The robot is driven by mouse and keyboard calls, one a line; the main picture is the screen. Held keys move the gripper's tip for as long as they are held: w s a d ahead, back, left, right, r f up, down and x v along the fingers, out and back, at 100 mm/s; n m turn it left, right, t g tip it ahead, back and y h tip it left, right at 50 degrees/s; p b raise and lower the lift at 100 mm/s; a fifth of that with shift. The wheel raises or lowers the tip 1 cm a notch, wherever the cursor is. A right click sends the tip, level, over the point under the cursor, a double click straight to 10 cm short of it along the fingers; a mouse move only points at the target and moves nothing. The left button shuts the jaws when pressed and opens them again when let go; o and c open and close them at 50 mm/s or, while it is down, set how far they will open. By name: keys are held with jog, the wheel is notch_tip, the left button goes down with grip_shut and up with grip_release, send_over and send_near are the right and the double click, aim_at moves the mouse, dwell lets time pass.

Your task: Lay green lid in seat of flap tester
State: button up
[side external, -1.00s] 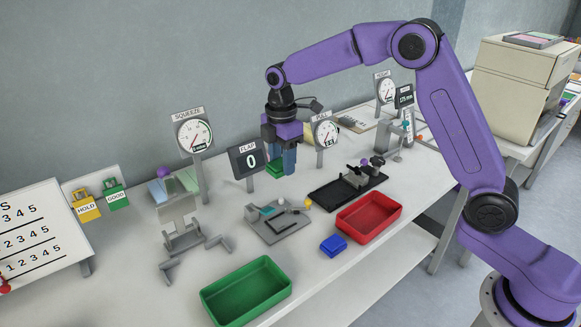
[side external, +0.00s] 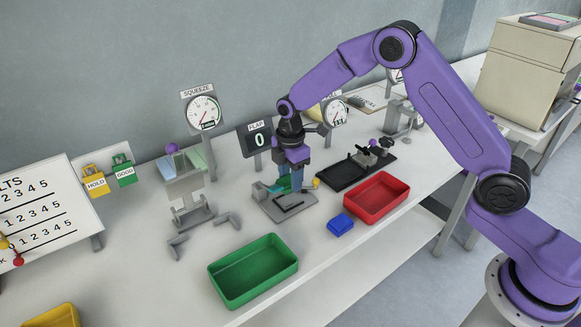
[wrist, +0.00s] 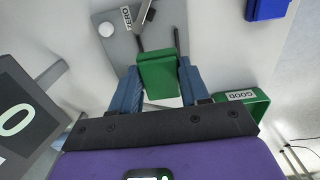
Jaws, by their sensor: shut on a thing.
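My gripper (side external: 291,186) is shut on the green lid (side external: 283,184), low over the grey base plate of the flap tester (side external: 291,209). In the wrist view the green lid (wrist: 158,72) sits between the two blue fingers of my gripper (wrist: 157,72), over the plate (wrist: 118,42) marked ZERO. Two dark rods or slots run from the lid's far edge. The flap display (side external: 260,141) reads 0 and stands behind the tester. The seat is hidden by the lid and fingers. I cannot tell whether the lid touches it.
A blue block (side external: 340,223) and a red tray (side external: 377,196) lie right of the tester, and a green tray (side external: 253,270) lies in front. A grey squeeze stand (side external: 187,205) is on the left. A black fixture (side external: 355,172) stands behind the red tray.

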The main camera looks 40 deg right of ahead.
aim_at(290, 200)
jog(key=shift+f, duration=2.5)
jog(key=o, duration=1.1)
